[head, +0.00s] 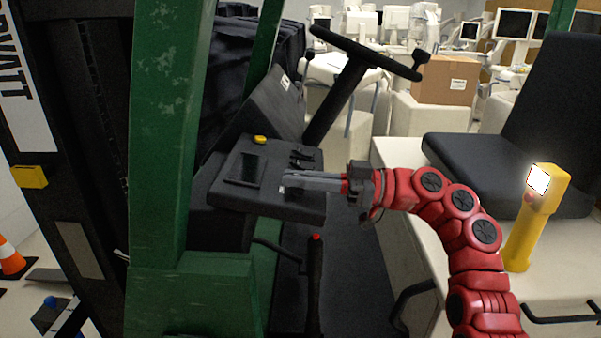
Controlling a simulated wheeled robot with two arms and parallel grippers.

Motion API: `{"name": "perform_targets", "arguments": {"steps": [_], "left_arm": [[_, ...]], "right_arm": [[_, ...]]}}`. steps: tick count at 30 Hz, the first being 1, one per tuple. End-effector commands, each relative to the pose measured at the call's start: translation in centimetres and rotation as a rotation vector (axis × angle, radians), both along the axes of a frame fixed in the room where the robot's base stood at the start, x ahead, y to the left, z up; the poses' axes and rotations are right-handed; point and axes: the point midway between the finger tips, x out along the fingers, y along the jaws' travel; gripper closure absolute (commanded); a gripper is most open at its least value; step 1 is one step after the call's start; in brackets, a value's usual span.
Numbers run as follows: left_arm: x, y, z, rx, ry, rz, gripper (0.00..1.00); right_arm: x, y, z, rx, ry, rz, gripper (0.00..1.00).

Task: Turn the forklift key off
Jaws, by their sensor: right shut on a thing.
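The forklift's black dashboard panel (228,190) juts out below the steering wheel (365,52), behind the green post. My right gripper (287,180) reaches in from the right, its grey fingers pointing left over the right part of the panel. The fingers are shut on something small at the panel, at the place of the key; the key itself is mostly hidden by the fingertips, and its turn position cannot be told. A small light mark shows just below the fingertips. My left gripper is not in view.
A yellow button (259,140) sits on the panel's far edge, and small black levers (302,158) stand near the fingers. A red-tipped lever (315,262) rises below. The green post (168,130) bounds the left; the seat (475,160) and a yellow lit post (522,235) stand right.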

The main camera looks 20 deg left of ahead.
Motion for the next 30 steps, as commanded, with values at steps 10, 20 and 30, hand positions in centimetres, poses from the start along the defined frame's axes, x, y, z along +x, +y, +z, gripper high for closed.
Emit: {"name": "perform_targets", "arguments": {"steps": [10, 20, 30], "left_arm": [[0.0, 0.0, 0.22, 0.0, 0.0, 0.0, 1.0], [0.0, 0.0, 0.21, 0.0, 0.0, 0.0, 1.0], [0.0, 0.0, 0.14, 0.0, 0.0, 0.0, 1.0]], "right_arm": [[-0.01, 0.0, 0.25, 0.004, -0.004, 0.01, 1.0], [0.0, 0.01, 0.2, 0.004, -0.003, 0.01, 0.6], [0.15, -0.38, 0.02, 0.002, -0.003, 0.009, 0.6]]}}
